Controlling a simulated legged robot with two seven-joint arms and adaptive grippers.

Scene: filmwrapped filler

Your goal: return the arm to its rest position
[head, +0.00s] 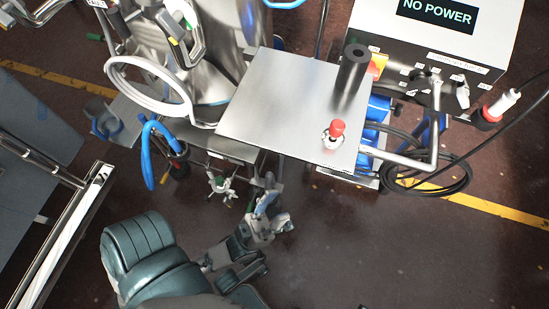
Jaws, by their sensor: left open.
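My left arm (150,258) comes in from the lower left, with a dark green padded link and grey joints beyond it. My left gripper (268,194) is at the end of this arm, just in front of the near edge of a metal table (268,95). It is open, and I see nothing held in it. The gripper looks small and partly blends with the dark parts under the table. My right gripper is not in view.
On the table stand a red-topped small item (335,133) and a dark cylinder (351,70). Steel machinery with a white hose (150,62) and blue hose (147,160) is at left. A metal rail (65,235) runs lower left. Floor at lower right is clear.

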